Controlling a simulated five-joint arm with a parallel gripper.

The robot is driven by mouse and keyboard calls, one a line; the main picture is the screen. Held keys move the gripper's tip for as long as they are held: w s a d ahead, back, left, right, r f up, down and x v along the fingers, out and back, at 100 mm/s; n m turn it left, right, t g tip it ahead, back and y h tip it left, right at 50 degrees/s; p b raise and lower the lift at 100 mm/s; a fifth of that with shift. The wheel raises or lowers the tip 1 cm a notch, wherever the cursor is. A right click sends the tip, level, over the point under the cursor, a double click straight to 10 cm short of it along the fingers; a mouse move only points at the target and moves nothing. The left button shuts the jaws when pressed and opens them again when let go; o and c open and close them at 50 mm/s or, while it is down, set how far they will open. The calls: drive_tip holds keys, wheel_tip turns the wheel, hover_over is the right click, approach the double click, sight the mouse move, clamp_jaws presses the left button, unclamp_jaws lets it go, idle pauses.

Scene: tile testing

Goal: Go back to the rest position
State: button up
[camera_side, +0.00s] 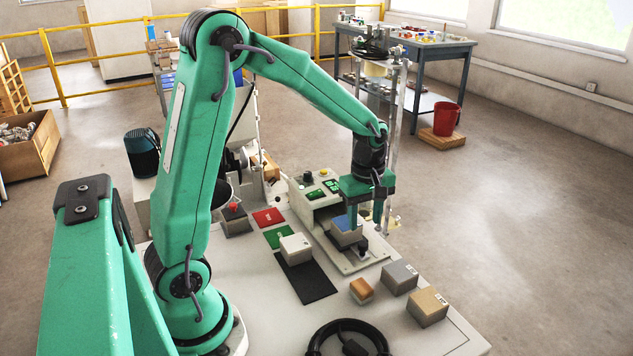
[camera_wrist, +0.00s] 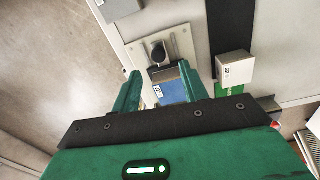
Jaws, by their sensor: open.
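My gripper (camera_side: 365,221) is over the tile tester, pointing down with its fingers apart. In the wrist view my gripper (camera_wrist: 159,72) is open, with a blue-topped block (camera_wrist: 173,92) showing between the fingers.
A white block (camera_side: 295,248) sits by the green pad (camera_side: 278,236) and black strip (camera_side: 306,283). Grey (camera_side: 399,277), tan (camera_side: 427,306) and orange-brown (camera_side: 361,290) blocks stand at the front right. A red pad (camera_side: 268,217) lies farther back. A thin upright post (camera_side: 393,140) stands close behind my gripper. A black cable coil (camera_side: 348,325) lies in front.

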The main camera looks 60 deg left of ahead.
drive_tip(key=s+d+r+m+t, duration=0.2)
drive_tip(key=s+d+r+m, duration=0.1)
drive_tip(key=s+r+m, duration=0.3)
drive_tip(key=s+d+r+m+t, duration=0.3)
drive_tip(key=s+r+m, duration=0.4)
drive_tip(key=s+m, duration=0.3)
drive_tip(key=shift+s+m, duration=0.4)
drive_tip(key=shift+s, duration=0.15)
drive_tip(key=shift+o, duration=0.5)
drive_tip(key=shift+r, duration=0.1)
